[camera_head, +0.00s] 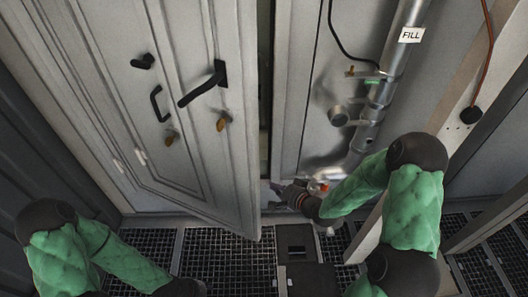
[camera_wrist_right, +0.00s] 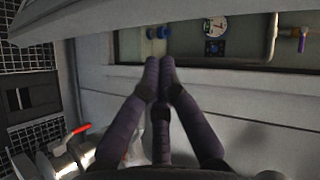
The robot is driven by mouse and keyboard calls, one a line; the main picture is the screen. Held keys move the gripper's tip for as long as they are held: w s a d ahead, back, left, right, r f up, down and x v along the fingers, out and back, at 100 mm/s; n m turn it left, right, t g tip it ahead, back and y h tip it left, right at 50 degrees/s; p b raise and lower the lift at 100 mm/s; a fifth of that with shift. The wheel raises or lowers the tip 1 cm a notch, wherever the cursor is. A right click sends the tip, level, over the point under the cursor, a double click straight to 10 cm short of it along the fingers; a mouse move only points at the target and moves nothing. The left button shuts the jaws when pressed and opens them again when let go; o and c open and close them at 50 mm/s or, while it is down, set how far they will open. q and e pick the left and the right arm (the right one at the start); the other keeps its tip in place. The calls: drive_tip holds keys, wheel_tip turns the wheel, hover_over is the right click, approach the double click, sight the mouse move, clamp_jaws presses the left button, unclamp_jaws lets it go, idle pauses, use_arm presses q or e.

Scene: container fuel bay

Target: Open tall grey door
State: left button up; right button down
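The tall grey door (camera_head: 205,150) stands ajar in the head view, its right edge swung out. A dark gap (camera_head: 265,80) shows beside that edge. The door carries a black lever handle (camera_head: 203,84) and a smaller black handle (camera_head: 158,104). My right gripper (camera_head: 278,188) is low by the door's free edge. In the right wrist view its dark fingers (camera_wrist_right: 160,64) are together with nothing seen between them, pointing at the opening. The door's edge (camera_wrist_right: 120,22) runs above them. My left arm is at the lower left; its gripper is out of frame.
Inside the opening are blue fittings (camera_wrist_right: 158,32) and a round gauge (camera_wrist_right: 215,28). A valve with a red lever (camera_wrist_right: 70,134) sits low near my right wrist. A pipe labelled FILL (camera_head: 408,36) stands right of the door. Dark grating (camera_head: 215,258) covers the floor.

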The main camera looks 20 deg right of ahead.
drive_tip(key=d+r+m+t+y, duration=0.2)
drive_tip(key=d+r+t+y, duration=0.2)
drive_tip(key=r, duration=1.1)
drive_tip(key=w+a+b, duration=0.4)
drive_tip(key=w+a, duration=0.1)
drive_tip(key=a, duration=0.2)
drive_tip(key=shift+f+b, duration=0.15)
drive_tip(key=shift+b, duration=0.2)
drive_tip(key=shift+a, duration=0.15)
